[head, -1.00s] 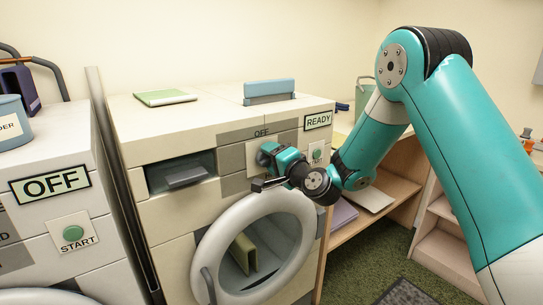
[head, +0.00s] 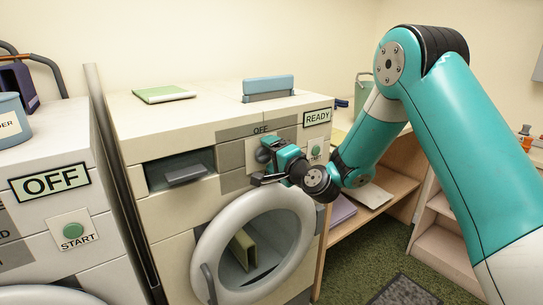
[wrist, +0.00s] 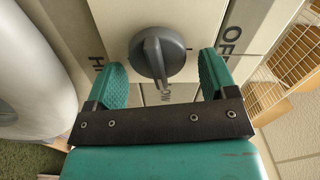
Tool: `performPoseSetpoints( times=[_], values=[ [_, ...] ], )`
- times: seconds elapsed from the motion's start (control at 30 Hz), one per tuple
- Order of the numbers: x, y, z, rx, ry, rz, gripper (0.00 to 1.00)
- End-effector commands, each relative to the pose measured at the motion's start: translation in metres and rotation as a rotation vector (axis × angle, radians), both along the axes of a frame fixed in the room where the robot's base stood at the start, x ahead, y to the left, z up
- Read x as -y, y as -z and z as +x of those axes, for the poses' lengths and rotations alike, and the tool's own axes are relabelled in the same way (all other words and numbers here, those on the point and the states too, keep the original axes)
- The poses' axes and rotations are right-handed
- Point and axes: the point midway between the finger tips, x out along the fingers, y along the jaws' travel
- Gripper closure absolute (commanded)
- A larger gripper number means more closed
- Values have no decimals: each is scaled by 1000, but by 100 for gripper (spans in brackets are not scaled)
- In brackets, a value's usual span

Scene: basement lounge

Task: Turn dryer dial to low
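The dryer (head: 170,220) has a round grey dial (head: 263,155) below its OFF label, on a light plate. In the wrist view the dial (wrist: 158,55) shows whole, and its raised ridge points toward the picture's bottom, at a partly hidden label ending in "OW". OFF (wrist: 232,38) stands to the right and a label starting with "H" to the left. My gripper (head: 277,160) is just in front of the dial. In the wrist view its teal fingers (wrist: 162,80) are apart, one on each side below the dial, with nothing between them; they look clear of it.
The dryer's READY display (head: 317,117) and green start button (head: 315,152) are right of the dial. The round door (head: 205,235) is below my gripper. A washer (head: 50,225) showing OFF stands left. A green book (head: 164,95) and blue object (head: 268,85) lie on top.

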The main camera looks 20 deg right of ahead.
Motion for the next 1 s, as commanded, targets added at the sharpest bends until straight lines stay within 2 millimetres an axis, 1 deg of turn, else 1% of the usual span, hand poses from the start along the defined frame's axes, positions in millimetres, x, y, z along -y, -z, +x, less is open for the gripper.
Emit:
performPoseSetpoints(
  times=[0.23,0.37,0.47,0.67,1.0],
  values=[
    [1,2,-3,1,-1,0,22],
    [5,5,-14,1,1,0,22],
    [10,8,-29,2,2,1,22],
    [23,8,-66,4,2,-1,22],
    [46,6,-138,3,5,-1,22]
  ],
)
